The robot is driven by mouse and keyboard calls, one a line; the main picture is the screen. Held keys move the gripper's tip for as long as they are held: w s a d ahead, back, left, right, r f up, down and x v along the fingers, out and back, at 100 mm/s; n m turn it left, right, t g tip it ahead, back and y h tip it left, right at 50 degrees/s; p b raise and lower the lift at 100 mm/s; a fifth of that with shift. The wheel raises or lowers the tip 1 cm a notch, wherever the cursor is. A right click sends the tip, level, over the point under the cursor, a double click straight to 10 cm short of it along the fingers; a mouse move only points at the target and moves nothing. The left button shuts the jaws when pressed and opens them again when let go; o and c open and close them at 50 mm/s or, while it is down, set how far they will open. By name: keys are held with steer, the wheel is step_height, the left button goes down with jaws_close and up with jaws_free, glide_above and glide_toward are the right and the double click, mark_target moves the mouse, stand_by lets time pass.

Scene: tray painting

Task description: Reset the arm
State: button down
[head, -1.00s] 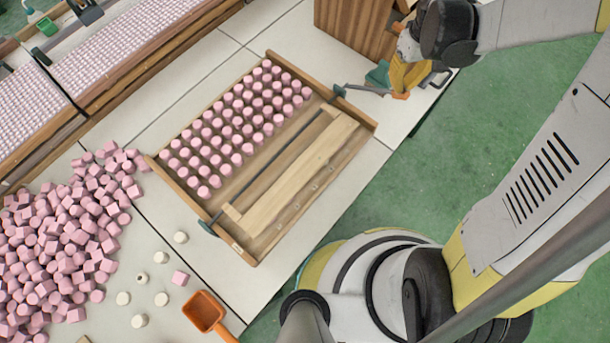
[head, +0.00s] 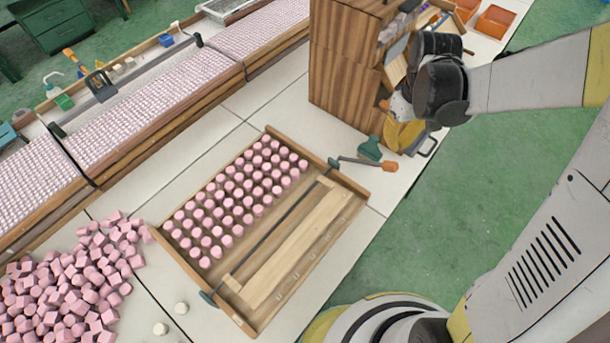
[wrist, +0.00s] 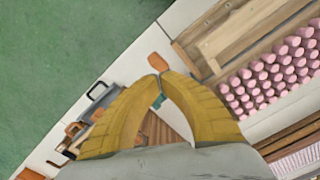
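My gripper (head: 398,138) has yellow fingers and hangs at the right end of the white worktop, in front of the wooden cabinet. In the wrist view its fingers (wrist: 160,76) meet at the tips, with nothing seen held between them. A tool with an orange handle (head: 390,166) and a thin dark shaft lies by the tray's right corner; its orange end shows just beyond the fingertips in the wrist view (wrist: 158,62). A teal item (head: 370,148) lies beside it, partly hidden by the fingers in the wrist view.
A wooden tray (head: 350,185) holds rows of pink pieces and a pale board. A pile of pink blocks (head: 65,290) lies at lower left. The wooden cabinet (head: 340,70) stands close behind my gripper. Filled trays (head: 140,110) line the back. Green floor is open at right.

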steer(key=s+r+m+t+b, duration=0.4)
steer(key=s+r+t+b, duration=0.2)
steer(key=s, duration=0.6)
steer(key=shift+s+r+m+t, duration=0.4)
steer(key=shift+r+t, duration=0.2)
steer(key=shift+r, duration=0.25)
